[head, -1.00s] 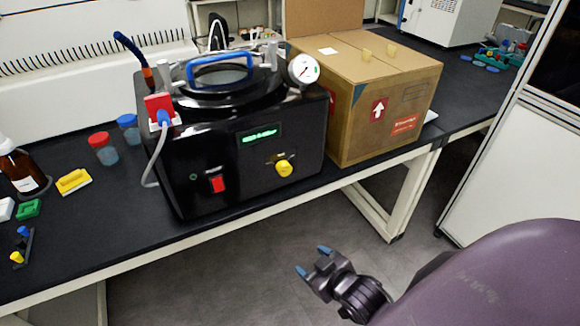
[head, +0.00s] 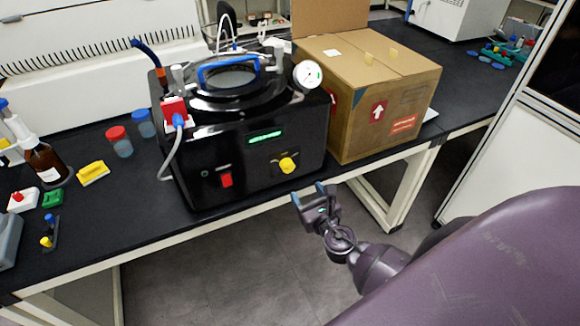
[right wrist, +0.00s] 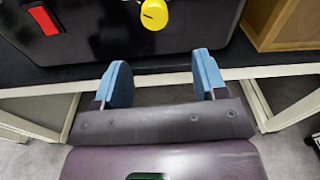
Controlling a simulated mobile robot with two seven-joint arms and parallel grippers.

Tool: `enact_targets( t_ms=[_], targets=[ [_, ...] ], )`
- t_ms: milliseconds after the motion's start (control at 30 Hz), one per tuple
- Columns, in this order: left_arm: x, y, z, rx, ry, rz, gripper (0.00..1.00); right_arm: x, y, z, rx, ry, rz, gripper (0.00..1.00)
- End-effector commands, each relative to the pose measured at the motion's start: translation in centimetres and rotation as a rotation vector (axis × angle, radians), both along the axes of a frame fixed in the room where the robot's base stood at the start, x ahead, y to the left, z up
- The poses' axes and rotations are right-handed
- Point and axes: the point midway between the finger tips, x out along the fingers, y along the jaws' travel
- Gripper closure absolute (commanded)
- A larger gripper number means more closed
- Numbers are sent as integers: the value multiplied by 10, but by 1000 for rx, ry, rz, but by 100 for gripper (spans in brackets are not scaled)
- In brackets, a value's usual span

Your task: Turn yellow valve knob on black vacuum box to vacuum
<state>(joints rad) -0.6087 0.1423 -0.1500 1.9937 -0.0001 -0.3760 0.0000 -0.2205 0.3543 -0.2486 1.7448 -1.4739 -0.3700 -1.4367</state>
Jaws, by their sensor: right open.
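The black vacuum box (head: 245,165) stands on the dark bench, with a lit green display, a red switch and a round gauge on top. The yellow valve knob (head: 287,165) is on the lower right of its front face. It also shows at the top of the right wrist view (right wrist: 154,14), with a dark mark on its face. My right gripper (head: 308,193) is open and empty, below and slightly right of the knob, apart from it, near the bench's front edge. In the right wrist view its blue fingertips (right wrist: 163,75) are spread below the knob. My left gripper is not in view.
A cardboard box (head: 375,110) stands just right of the vacuum box. Capped jars, a brown bottle (head: 45,162) and a yellow block (head: 93,173) are on the bench at left. The floor (head: 220,270) before the bench is clear.

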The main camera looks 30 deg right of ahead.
Motion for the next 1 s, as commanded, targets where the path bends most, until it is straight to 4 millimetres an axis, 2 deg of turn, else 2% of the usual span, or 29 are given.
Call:
enact_targets(
  t_ms=[100, 200, 300, 467, 633, 1000],
  targets=[
    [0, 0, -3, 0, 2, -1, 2, -1, 1, -2, -326, 18, 23, 35],
    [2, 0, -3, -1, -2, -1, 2, -1, 2, 0, -537, 26, 35, 35],
    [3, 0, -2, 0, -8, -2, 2, -1, 2, 1, -669, 35, 39, 35],
    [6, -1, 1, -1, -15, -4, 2, 0, 2, 1, -754, 46, 41, 35],
    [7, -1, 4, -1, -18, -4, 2, 11, 1, 1, -764, 47, 41, 35],
    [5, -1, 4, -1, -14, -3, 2, 71, -5, 1, -761, 46, 41, 35]
  ],
)
